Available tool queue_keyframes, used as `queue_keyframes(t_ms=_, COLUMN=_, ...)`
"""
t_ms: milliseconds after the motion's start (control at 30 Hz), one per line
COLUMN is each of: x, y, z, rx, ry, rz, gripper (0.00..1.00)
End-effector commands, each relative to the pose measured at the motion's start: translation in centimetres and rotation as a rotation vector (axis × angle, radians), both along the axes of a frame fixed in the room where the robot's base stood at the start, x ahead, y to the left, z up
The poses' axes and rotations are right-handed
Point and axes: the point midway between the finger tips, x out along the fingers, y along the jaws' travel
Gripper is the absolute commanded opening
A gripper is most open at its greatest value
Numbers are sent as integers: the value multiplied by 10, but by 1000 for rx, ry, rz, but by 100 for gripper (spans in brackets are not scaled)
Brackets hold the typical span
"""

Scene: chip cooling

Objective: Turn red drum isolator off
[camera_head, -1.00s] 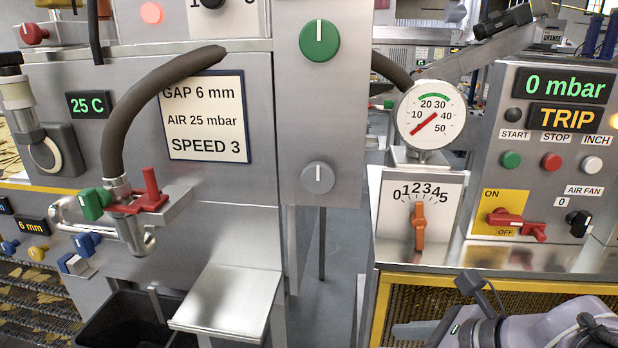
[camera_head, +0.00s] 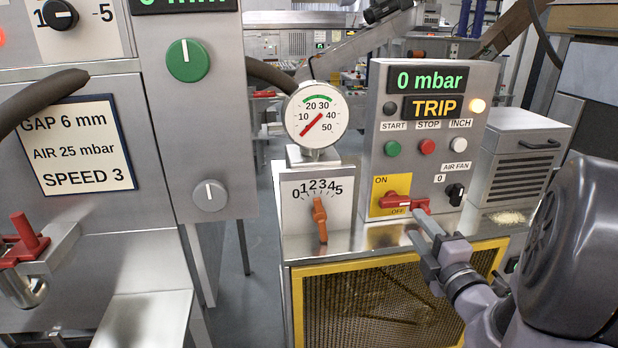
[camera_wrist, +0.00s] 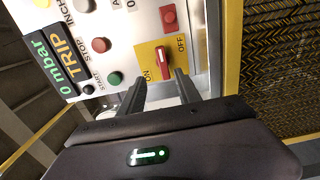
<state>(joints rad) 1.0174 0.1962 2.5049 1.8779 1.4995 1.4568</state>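The red drum isolator (camera_head: 397,201) is a red handle on a yellow plate marked ON and OFF, low on the right control panel. Its handle lies about level across the plate, with ON above and OFF below. In the wrist view the isolator handle (camera_wrist: 162,62) shows just beyond my fingertips, in line with the gap between them. My gripper (camera_head: 415,224) is open and empty, just in front of and below the isolator's right side. The wrist view shows my open gripper (camera_wrist: 160,77) with its fingers apart; contact with the handle cannot be told.
A small red block (camera_wrist: 168,17) sits beside the yellow plate. The black air fan knob (camera_head: 455,194) is close to the right, with start, stop and inch buttons above. An orange-handled dial (camera_head: 320,220) stands left. A metal ledge (camera_head: 375,238) runs below the panel.

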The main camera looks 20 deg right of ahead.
Motion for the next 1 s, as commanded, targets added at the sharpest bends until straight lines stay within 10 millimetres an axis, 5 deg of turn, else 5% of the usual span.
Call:
queue_keyframes(t_ms=300, x=80, y=-17, z=-9, rx=-3, ry=1, rz=5, gripper=40)
queue_keyframes(t_ms=733, x=97, y=-22, z=-6, rx=-2, ry=0, rz=3, gripper=40)
queue_keyframes(t_ms=933, x=97, y=-22, z=-6, rx=-2, ry=0, rz=3, gripper=5)
queue_keyframes(t_ms=1000, x=97, y=-22, z=-6, rx=-2, ry=0, rz=3, gripper=0)
